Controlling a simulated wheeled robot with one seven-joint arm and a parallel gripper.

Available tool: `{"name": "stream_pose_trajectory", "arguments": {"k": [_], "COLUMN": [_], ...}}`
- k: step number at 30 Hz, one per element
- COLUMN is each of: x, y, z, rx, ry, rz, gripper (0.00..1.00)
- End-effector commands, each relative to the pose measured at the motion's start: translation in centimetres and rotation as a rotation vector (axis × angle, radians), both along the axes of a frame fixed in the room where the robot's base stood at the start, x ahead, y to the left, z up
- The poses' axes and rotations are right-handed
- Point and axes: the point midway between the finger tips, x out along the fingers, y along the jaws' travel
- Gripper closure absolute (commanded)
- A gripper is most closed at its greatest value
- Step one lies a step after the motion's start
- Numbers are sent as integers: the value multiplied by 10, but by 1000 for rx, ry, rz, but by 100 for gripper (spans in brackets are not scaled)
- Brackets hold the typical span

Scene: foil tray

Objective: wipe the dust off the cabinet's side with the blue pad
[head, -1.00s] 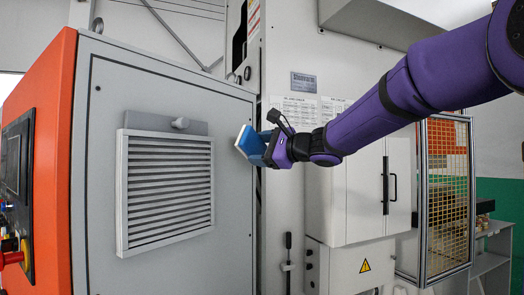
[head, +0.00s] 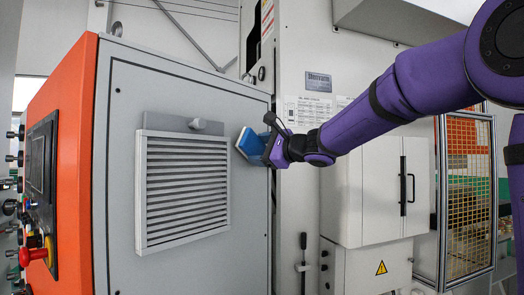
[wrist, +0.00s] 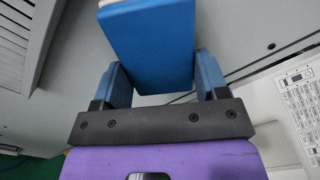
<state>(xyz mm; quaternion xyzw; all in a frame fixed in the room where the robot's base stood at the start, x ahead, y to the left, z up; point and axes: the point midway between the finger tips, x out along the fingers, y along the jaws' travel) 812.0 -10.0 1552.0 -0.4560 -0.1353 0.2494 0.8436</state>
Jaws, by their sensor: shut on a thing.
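The cabinet's side (head: 118,180) is a large grey panel facing me, with an orange front edge at its left. My gripper (head: 268,150) is at the panel's upper right part, just right of the louvred vent. It is shut on the blue pad (head: 248,143), which has a pale outer face turned towards the panel. In the wrist view the pad (wrist: 152,45) sits between the two blue fingers of my gripper (wrist: 163,82). I cannot tell whether the pad touches the panel. I cannot make out dust on the grey surface.
A control panel (head: 40,180) with buttons is at the left. A white box (head: 375,190) and a yellow mesh guard (head: 467,200) stand at the right.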

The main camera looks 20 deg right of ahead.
Motion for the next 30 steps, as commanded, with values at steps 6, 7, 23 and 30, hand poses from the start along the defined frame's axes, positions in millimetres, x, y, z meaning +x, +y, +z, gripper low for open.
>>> {"name": "stream_pose_trajectory", "arguments": {"k": [6,7,23,30], "x": [0,0,6,10], "y": [0,0,4,7], "z": [0,0,0,0], "rx": [0,0,0,0], "ry": [0,0,0,0], "rz": [0,0,0,0], "gripper": [70,70,70,70]}}
